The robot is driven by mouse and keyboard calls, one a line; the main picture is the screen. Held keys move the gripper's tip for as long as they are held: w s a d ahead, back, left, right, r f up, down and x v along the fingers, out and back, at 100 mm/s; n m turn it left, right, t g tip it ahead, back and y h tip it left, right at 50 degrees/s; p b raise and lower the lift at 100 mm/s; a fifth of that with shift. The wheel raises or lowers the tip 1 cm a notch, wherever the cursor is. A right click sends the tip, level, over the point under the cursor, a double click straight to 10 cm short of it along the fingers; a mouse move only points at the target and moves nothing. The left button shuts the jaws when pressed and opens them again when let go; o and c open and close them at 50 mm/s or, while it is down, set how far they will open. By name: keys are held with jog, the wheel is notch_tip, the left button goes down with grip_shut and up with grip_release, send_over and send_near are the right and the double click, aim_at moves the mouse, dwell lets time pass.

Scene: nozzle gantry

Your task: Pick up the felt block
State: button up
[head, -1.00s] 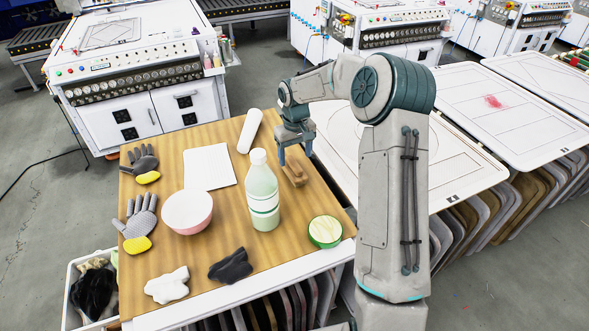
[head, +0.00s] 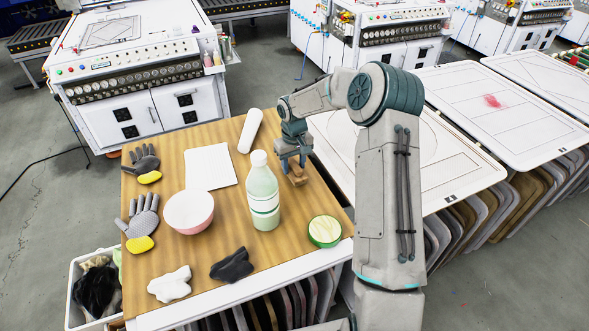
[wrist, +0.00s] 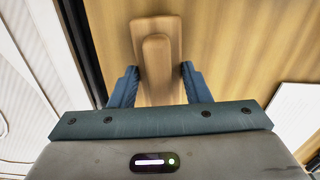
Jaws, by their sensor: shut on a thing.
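The felt block (head: 298,178) is a small brown wooden block with a raised rounded grip bar, at the right side of the wooden table. My gripper (head: 293,165) is over it, pointing down. In the wrist view the felt block (wrist: 156,60) lies lengthwise between the two blue fingers of my gripper (wrist: 158,76), one on each side, shut on it. The block's underside is hidden, and I cannot tell whether it is clear of the table. My fingers cover part of it in the head view.
A pale green bottle (head: 262,190) stands just left of the block, and a white roll (head: 250,131) lies behind it. A round green-rimmed tin (head: 325,231) is in front. A pink bowl (head: 188,212), a white sheet (head: 210,167), gloves and cloths are farther left on the table (head: 210,256).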

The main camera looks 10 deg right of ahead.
aim_at(294, 162)
jog(key=shift+r, duration=0.1)
jog(key=shift+r+b, duration=0.3)
jog(key=shift+r, duration=0.25)
notch_tip(294, 162, up, 3)
jog(key=shift+f+b, duration=0.1)
jog(key=shift+b, duration=0.5)
jog(key=s+d+r, duration=0.2)
jog(key=d, duration=0.1)
jog(key=s+d+r+b, duration=0.1)
jog(key=s+d+r, duration=0.1)
jog(key=s+d, duration=0.1)
jog(key=s+d+r+b, duration=0.1)
jog(key=s+d+r, duration=0.1)
jog(key=d+r, duration=0.1)
jog(key=shift+s, duration=0.3)
jog(key=o, duration=0.4)
jog(key=shift+c, duration=1.3)
